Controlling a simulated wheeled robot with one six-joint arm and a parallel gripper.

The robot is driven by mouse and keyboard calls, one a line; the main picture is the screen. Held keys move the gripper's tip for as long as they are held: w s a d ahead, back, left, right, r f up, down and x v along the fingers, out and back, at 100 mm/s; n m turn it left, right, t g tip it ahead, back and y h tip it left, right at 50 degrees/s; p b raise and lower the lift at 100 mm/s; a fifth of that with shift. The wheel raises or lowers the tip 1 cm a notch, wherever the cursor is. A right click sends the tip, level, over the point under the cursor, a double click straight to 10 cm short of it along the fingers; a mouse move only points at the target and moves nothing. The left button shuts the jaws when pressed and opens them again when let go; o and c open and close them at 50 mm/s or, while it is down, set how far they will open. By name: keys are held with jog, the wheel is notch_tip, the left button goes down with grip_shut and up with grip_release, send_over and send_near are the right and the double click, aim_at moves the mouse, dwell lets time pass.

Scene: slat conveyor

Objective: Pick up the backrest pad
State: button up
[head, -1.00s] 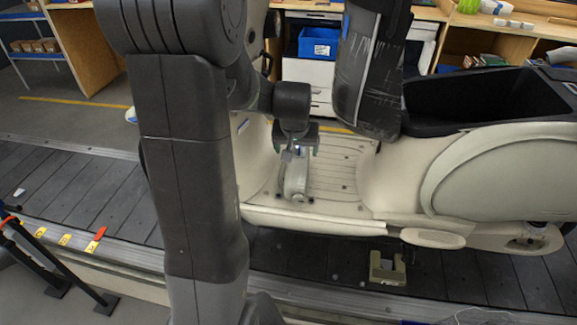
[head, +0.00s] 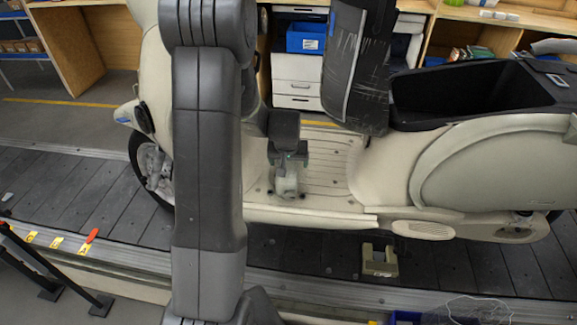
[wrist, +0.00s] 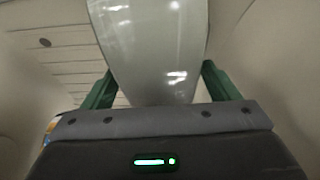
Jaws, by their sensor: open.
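A pale, smooth, rounded piece, which seems to be the backrest pad (head: 287,185), lies on the slatted footboard of the cream scooter (head: 330,165). My gripper (head: 288,160) is low over it, pointing down, with its far part hidden behind the jaws. In the wrist view the pad (wrist: 152,45) runs up between the two green fingers. The fingers stand open on either side of it, with small gaps that I cannot judge well.
The raised black seat (head: 357,70) stands right of my gripper, above an open black storage bin (head: 470,95). A beige bracket (head: 380,262) lies on the dark slat conveyor (head: 90,200). Behind are workbenches and a blue bin (head: 306,37).

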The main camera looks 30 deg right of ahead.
jog(key=shift+w+f, duration=0.1)
jog(key=shift+f, duration=0.2)
jog(key=shift+c, duration=0.2)
jog(key=shift+r, duration=0.1)
jog(key=c, duration=1.2)
